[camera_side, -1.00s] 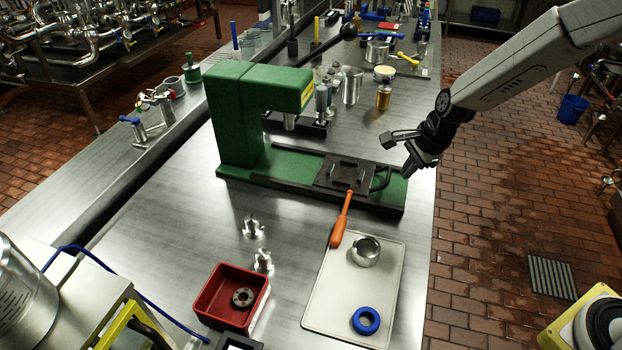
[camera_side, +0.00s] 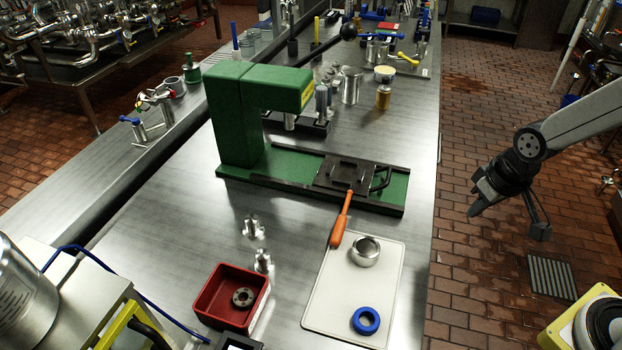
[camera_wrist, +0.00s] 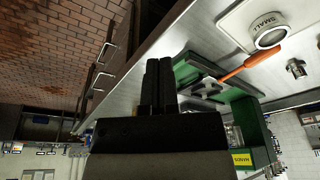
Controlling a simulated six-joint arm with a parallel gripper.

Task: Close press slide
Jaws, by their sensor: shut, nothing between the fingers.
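The green press (camera_side: 232,115) stands on the steel bench, and its base runs toward the bench's right edge. The dark press slide (camera_side: 343,174) sits on the base rails, out to the right of the press head, with a black handle (camera_side: 380,180) at its right end. My gripper (camera_side: 474,212) is shut and empty, off the bench's right edge and apart from the slide. In the wrist view my gripper (camera_wrist: 158,62) points along the bench edge, with the slide (camera_wrist: 207,86) to the right of its fingers.
An orange-handled tool (camera_side: 341,222) lies in front of the slide, reaching the white mat (camera_side: 325,300). A steel ring (camera_side: 365,251) and blue ring (camera_side: 366,320) lie on that mat. A red bin (camera_side: 215,306) stands left of it.

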